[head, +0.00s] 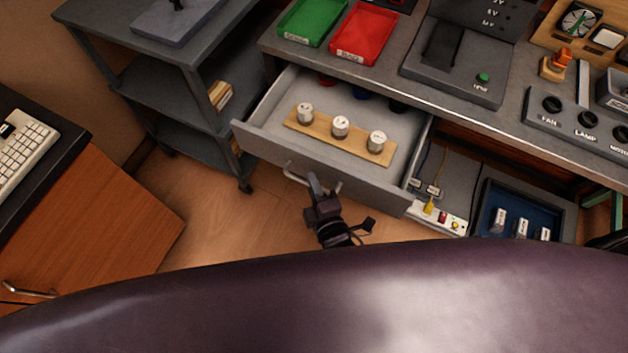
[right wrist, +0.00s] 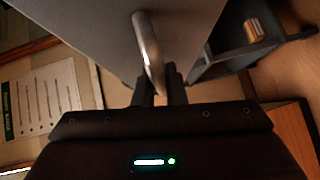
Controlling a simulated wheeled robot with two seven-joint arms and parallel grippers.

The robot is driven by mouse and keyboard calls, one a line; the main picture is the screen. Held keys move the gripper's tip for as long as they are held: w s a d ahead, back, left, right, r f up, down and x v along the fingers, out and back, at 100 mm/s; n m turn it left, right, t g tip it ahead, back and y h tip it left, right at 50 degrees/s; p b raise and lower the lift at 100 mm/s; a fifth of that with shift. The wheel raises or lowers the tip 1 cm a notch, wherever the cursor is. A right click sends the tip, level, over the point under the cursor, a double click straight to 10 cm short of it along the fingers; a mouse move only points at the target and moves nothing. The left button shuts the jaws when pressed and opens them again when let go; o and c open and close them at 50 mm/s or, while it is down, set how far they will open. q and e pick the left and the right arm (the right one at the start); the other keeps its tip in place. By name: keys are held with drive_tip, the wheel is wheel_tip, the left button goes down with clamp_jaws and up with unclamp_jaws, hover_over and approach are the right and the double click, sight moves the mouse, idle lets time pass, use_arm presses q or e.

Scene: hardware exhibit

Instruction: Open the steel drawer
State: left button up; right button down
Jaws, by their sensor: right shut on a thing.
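The steel drawer (head: 325,166) stands open under the workbench in the head view, pulled well out. Inside it a wooden strip (head: 300,129) carries three white-topped knobs, with several coloured round things further back. My right gripper (head: 312,182) is at the drawer front and is shut on the bar handle (head: 294,176). In the right wrist view the handle (right wrist: 148,50) passes between the fingers (right wrist: 159,85), against the grey drawer front (right wrist: 100,30). The fingertips are partly hidden. My left gripper does not show.
A grey shelf cart (head: 170,85) stands left of the drawer. Green (head: 311,22) and red trays (head: 364,33) sit on the bench above. A blue-lined open compartment (head: 520,212) lies at right. Wooden floor (head: 225,215) is clear before the drawer.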

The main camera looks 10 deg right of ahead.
drive_tip(key=c, duration=1.5)
unclamp_jaws()
drive_tip(key=v, duration=0.7)
drive_tip(key=shift+s, duration=0.4)
drive_tip(key=shift+d, duration=0.1)
